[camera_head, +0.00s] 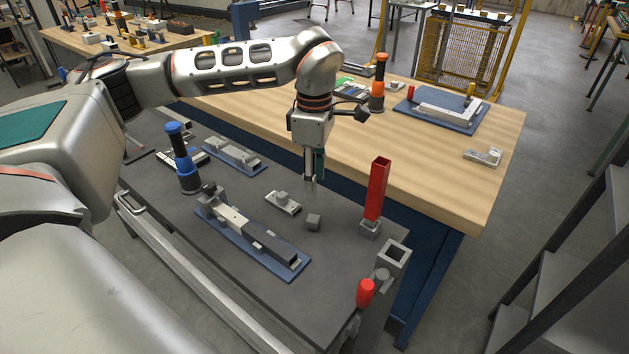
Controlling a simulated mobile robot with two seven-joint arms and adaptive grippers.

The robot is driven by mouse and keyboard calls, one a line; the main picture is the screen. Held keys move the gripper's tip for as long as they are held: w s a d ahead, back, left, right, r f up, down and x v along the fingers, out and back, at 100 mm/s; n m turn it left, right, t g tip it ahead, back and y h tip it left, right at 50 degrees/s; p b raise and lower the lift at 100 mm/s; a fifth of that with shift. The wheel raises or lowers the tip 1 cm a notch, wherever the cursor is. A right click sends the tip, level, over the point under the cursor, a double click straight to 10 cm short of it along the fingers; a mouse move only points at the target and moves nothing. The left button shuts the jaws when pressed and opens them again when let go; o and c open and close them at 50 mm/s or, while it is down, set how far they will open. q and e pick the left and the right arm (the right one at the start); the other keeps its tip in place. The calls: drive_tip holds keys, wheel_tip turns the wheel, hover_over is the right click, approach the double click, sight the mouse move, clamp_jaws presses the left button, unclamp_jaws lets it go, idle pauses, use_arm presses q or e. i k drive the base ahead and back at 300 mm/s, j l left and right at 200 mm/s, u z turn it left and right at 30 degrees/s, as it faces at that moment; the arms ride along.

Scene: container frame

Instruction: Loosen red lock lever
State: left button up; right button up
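A red rounded handle (365,292) sits on a grey metal fitting at the near right corner of the dark table. A tall red square-section piece (377,188) stands upright on a small grey base, farther back on the right edge. I cannot tell from this view which of the two is the lock lever. My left gripper (311,190) points down above the table, left of the tall red piece and apart from both red parts. Its fingers show edge-on, so their opening is unclear. My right gripper is out of view.
A square grey bracket (394,255) stands at the right edge. A wooden bench (440,165) lies behind.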

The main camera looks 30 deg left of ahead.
sight(368, 288)
drive_tip(key=k, duration=1)
